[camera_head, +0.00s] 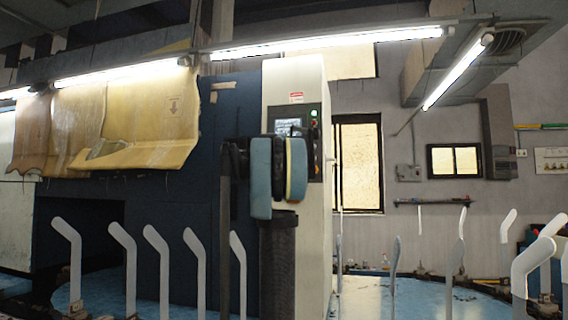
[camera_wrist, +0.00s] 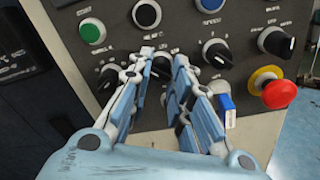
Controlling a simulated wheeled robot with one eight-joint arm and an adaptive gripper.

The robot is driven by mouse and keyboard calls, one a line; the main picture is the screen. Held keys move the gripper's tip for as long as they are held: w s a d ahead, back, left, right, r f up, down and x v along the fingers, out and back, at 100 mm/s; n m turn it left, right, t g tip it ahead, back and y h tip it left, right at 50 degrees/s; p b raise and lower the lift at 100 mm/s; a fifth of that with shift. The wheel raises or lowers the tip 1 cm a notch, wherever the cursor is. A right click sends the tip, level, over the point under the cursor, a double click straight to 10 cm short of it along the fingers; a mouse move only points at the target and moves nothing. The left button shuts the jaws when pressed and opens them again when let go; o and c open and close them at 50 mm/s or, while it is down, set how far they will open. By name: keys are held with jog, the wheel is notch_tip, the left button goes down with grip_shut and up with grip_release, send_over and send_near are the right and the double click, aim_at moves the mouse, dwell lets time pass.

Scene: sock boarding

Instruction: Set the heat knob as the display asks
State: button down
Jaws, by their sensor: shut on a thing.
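The control panel (camera_wrist: 185,20) fills the upper part of the wrist view. My gripper (camera_wrist: 163,62) reaches onto it, with its two blue-padded fingers on either side of a small dark knob (camera_wrist: 162,64). The fingers are shut on this knob and hide most of it, so its pointer direction cannot be read. In the head view, the lit display (camera_head: 288,126) shows on the cream machine, partly hidden by my arm. Its text is too small to read.
Black knobs with white marks (camera_wrist: 217,53) (camera_wrist: 276,42) sit close to the right of my fingers. A red mushroom button (camera_wrist: 278,94) stands out lower right, beside a blue-tipped switch (camera_wrist: 227,103).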

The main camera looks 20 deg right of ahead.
jog(key=shift+a+m+h, duration=0.1)
jog(key=shift+m+h, duration=0.15)
jog(key=shift+m, duration=5.2)
jog(key=shift+a+m+h, duration=0.1)
jog(key=shift+m+h, duration=0.15)
jog(key=shift+m, duration=5.2)
jog(key=c, duration=1.5)
grip_release()
jog(key=shift+w+f, duration=0.1)
jog(key=shift+w, duration=0.05)
jog(key=shift+o, duration=0.2)
jog(key=v, duration=1.2)
